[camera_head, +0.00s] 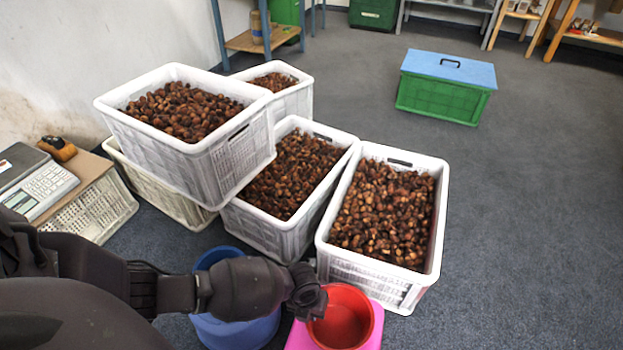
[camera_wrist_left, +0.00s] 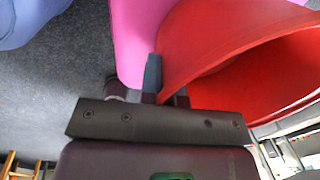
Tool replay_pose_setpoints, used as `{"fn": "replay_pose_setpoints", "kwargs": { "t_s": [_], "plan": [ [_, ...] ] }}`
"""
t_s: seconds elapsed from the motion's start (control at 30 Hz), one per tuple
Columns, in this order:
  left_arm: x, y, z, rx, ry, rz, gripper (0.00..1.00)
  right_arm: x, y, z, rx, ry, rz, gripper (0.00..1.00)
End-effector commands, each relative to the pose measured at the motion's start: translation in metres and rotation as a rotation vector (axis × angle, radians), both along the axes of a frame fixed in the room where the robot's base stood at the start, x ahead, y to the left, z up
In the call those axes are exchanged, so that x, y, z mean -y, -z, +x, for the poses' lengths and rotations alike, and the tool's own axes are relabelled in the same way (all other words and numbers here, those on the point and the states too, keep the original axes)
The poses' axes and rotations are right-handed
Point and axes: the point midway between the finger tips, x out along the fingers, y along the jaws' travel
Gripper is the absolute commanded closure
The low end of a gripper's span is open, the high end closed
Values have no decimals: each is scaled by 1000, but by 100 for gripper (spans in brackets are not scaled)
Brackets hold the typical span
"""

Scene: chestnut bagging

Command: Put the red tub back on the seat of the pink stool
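The red tub (camera_head: 345,318) is upright over the pink stool (camera_head: 300,337) at the bottom of the head view; I cannot tell whether its base touches the seat. My left gripper (camera_head: 318,298) is at the tub's left rim. In the left wrist view the red tub (camera_wrist_left: 215,50) fills the upper right, with the pink stool (camera_wrist_left: 130,40) beside it. There my left gripper (camera_wrist_left: 163,80) has one finger outside the tub's wall; the other is mostly hidden behind the wall. It appears shut on the wall. My right gripper is not in view.
A blue tub (camera_head: 240,330) stands left of the stool, partly under my left arm. White crates of chestnuts (camera_head: 322,240) stand just behind. A scale (camera_head: 40,185) is at the left. A green box with a blue lid (camera_head: 445,90) stands farther back. The floor at right is clear.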

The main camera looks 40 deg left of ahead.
Motion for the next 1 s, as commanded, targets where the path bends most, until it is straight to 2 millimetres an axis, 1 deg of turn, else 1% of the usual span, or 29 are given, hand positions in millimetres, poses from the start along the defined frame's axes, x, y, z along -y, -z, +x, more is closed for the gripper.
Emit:
{"fn": "replay_pose_setpoints", "kwargs": {
  "t_s": [0.07,0.1,0.23,0.57,0.67,0.73,1.0],
  "plan": [
    [0,4,-2,-3,0,0,100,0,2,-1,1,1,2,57],
    [0,4,-1,-3,0,0,92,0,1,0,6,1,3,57],
    [0,3,-1,-2,0,0,72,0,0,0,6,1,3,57],
    [0,0,0,-1,0,0,71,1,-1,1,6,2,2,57],
    [-1,-9,2,4,-1,1,71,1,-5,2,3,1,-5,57],
    [-2,-20,2,6,1,1,71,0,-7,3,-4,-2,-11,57],
    [-10,-75,1,13,1,2,71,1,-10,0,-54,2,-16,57]
  ]
}}
